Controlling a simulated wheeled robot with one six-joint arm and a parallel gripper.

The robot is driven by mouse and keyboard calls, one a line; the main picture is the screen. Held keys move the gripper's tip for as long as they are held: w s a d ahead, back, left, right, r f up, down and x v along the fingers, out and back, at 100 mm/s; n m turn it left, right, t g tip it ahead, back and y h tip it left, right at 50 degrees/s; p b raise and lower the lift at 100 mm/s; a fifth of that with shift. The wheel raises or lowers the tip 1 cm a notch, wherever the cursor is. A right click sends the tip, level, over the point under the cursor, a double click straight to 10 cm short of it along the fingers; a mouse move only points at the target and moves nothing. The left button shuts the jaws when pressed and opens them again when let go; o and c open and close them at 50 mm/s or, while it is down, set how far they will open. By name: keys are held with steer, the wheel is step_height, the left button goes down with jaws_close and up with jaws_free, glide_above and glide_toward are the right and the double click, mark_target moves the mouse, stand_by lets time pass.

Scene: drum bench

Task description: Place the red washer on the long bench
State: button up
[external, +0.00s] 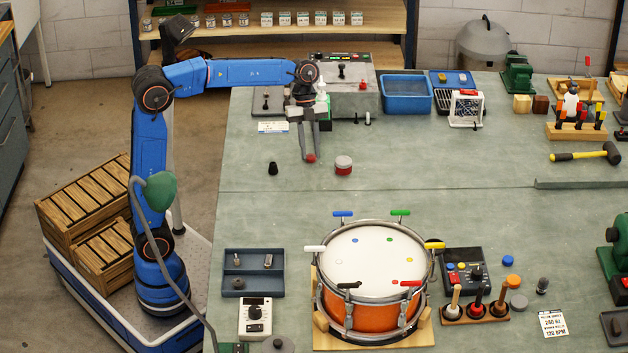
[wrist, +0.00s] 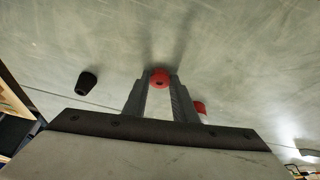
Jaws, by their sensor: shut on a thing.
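The red washer (wrist: 160,77) is pinched between the fingertips of my gripper (wrist: 159,82) in the wrist view. It is a small red ring with a dark centre. In the external view the washer (external: 310,158) shows as a red spot at the tips of my gripper (external: 309,154), which points down. The long bench (external: 290,205) has a grey-green top and lies under the gripper. I cannot tell whether the washer touches the bench top or is just above it.
A grey machine (external: 346,92) and a blue bin (external: 405,93) stand behind. An orange drum (external: 373,270) is in front. The bench between is clear.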

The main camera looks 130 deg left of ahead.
steer(key=o, duration=1)
steer(key=shift+f, duration=0.1)
steer(key=v, duration=1.2)
